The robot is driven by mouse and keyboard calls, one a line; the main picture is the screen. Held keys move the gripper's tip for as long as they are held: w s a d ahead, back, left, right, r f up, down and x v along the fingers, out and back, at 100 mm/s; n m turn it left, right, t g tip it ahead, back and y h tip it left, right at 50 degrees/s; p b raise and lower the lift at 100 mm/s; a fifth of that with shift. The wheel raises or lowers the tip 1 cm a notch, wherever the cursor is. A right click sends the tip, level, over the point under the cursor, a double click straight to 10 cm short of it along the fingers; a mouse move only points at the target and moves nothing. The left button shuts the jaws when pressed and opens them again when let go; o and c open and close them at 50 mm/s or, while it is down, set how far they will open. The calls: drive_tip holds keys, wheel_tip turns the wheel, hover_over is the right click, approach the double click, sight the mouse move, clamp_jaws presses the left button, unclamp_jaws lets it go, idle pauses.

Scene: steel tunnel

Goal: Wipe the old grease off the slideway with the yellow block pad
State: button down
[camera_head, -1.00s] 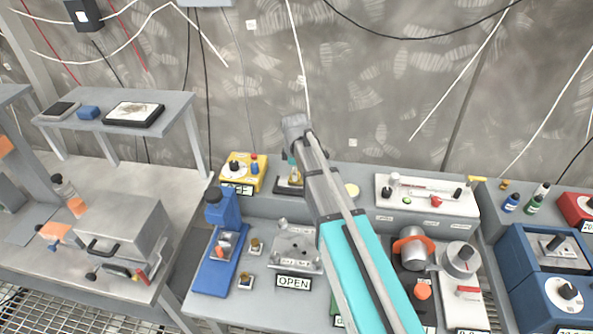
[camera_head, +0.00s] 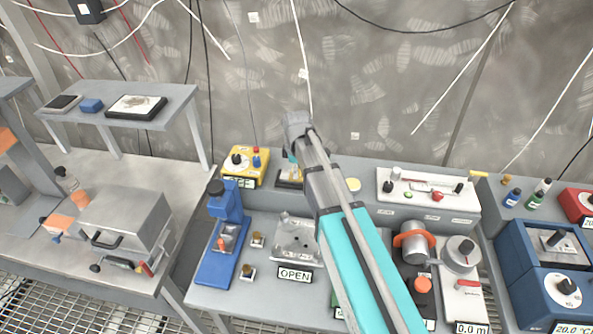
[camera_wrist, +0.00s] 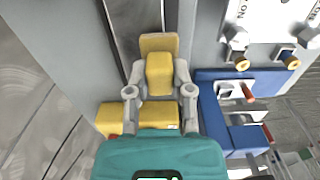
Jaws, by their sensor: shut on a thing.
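My gripper (camera_wrist: 158,90) is shut on the yellow block pad (camera_wrist: 159,72), with one grey finger on each side of it. A tan end of the pad shows beyond the fingertips in the wrist view. Beneath the pad is a dark strip with pale edges, which looks like the slideway (camera_wrist: 178,16). I cannot tell whether the pad touches it, and no grease can be made out. In the head view my arm hides most of the gripper, and a small dark base (camera_head: 288,184) shows below it.
A yellow box with knobs (camera_head: 245,166) stands close to the left of the gripper. A blue stand (camera_head: 221,235) and a metal plate (camera_head: 296,238) with an OPEN sign (camera_head: 294,275) are nearer. A white panel (camera_head: 428,197) is at right. The wall is behind.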

drive_tip(key=shift+r+p, duration=2.65)
drive_tip(key=shift+r, duration=0.15)
drive_tip(key=shift+r+p, duration=1.5)
drive_tip(key=shift+s+d, duration=0.1)
drive_tip(key=shift+s+d+r+p, duration=0.3)
drive_tip(key=shift+s+d, duration=0.3)
drive_tip(key=shift+s+d+r+p, duration=0.25)
drive_tip(key=shift+s+d, duration=0.3)
drive_tip(key=shift+s, duration=0.05)
drive_tip(key=shift+w, duration=0.1)
drive_tip(key=w+f+b, duration=0.3)
drive_tip(key=w, duration=0.1)
drive_tip(key=w+a+f+b, duration=0.1)
drive_tip(key=w+f+b, duration=0.2)
drive_tip(key=w, duration=0.1)
drive_tip(key=w+a+f+b, duration=0.1)
drive_tip(key=w+f+b, duration=0.2)
drive_tip(key=w, duration=0.2)
drive_tip(key=shift+a, duration=0.15)
